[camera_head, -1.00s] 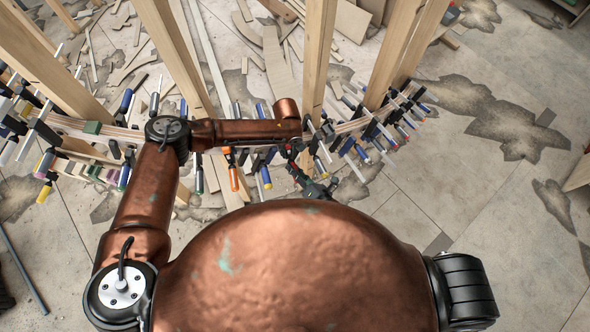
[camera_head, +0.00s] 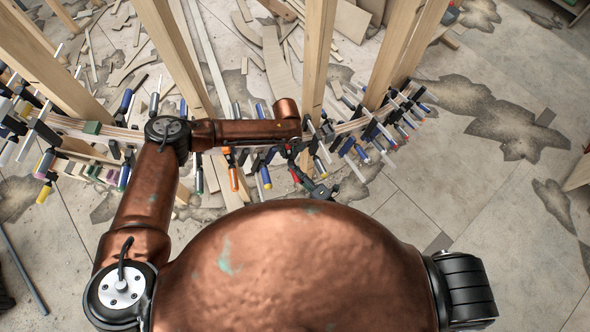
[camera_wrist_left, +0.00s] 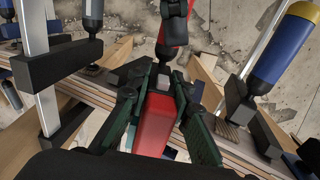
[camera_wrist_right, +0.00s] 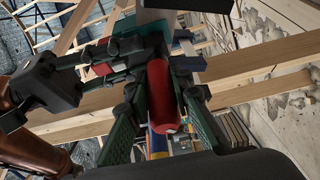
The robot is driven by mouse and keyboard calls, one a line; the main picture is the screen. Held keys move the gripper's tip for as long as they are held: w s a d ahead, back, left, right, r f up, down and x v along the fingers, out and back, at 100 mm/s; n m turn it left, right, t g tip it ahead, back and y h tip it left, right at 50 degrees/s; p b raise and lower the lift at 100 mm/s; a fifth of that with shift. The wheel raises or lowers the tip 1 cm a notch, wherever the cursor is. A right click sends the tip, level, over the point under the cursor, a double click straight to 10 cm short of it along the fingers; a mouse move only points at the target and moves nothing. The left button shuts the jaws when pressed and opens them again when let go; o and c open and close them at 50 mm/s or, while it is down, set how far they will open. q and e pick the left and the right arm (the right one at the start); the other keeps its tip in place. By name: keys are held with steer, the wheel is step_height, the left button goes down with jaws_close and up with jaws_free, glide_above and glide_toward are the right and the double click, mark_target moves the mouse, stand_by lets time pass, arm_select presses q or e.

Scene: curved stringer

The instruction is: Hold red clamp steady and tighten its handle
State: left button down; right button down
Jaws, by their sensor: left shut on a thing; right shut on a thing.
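Green-padded fingers of that gripper are shut on a red part (camera_wrist_left: 155,125) of the clamp. In the right wrist view, my right gripper (camera_wrist_right: 163,100) is shut on the clamp's rounded red handle (camera_wrist_right: 166,88), with one finger on each side. In the head view, my left forearm hides most of the clamp; small red and dark parts (camera_head: 296,176) show just below the forearm's end.
A curved wooden stringer (camera_head: 345,128) carries many clamps with blue, orange and other handles close on both sides. Upright timber posts (camera_head: 318,60) stand behind it. Wood offcuts lie on the floor beyond; the cracked floor (camera_head: 460,190) at right is mostly clear.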

steer(key=m+t, duration=0.1)
steer(key=m, duration=0.2)
steer(key=m+t, duration=0.1)
steer(key=m, duration=0.1)
steer(key=shift+f+m, duration=0.15)
steer(key=shift+m, duration=0.25)
steer(key=m+t, duration=0.1)
steer(key=m, duration=0.2)
steer(key=m+t, duration=0.1)
steer(key=m, duration=0.2)
steer(key=shift+h, duration=0.4)
steer(key=shift+m+t, duration=0.4)
steer(key=shift+m, duration=0.1)
steer(key=c, duration=1.7)
jaws_free()
steer(key=v, duration=1.2)
